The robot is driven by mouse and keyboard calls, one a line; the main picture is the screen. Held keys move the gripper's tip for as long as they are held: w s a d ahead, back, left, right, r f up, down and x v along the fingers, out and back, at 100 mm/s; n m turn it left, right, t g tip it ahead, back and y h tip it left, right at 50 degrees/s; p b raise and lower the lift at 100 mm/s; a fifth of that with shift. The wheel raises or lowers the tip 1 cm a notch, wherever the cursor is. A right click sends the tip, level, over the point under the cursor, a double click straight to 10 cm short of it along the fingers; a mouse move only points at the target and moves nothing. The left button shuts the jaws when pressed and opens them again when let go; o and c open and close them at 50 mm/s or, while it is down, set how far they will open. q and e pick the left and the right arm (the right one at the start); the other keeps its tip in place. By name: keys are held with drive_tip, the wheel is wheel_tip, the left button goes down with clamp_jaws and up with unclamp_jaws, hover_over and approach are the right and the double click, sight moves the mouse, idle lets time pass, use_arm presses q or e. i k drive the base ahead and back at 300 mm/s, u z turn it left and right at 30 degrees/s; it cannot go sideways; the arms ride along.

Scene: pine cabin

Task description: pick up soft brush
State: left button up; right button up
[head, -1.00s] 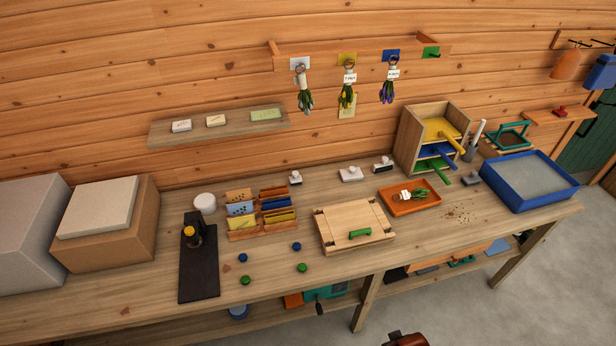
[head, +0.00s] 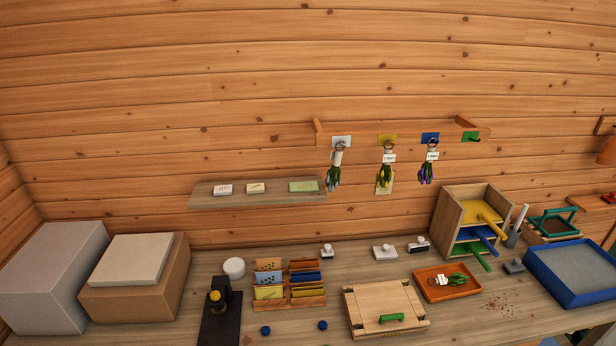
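I cannot pick out a soft brush with certainty. A pale upright handle-like piece in a dark base (head: 516,227) stands on the workbench to the right of the wooden rack. A small dark grey block (head: 513,267) lies in front of it, left of the blue tray; its details are too small to tell. Neither of my grippers shows in the head view.
The workbench (head: 390,263) carries an orange tray (head: 430,296), a wooden press with a green handle (head: 365,312), a rack with coloured drawers (head: 455,208), a blue tray (head: 568,290) and boxes (head: 140,293). Brown crumbs (head: 503,305) lie near the orange tray.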

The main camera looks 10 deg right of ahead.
sight(515, 267)
drive_tip(key=z, duration=1.75)
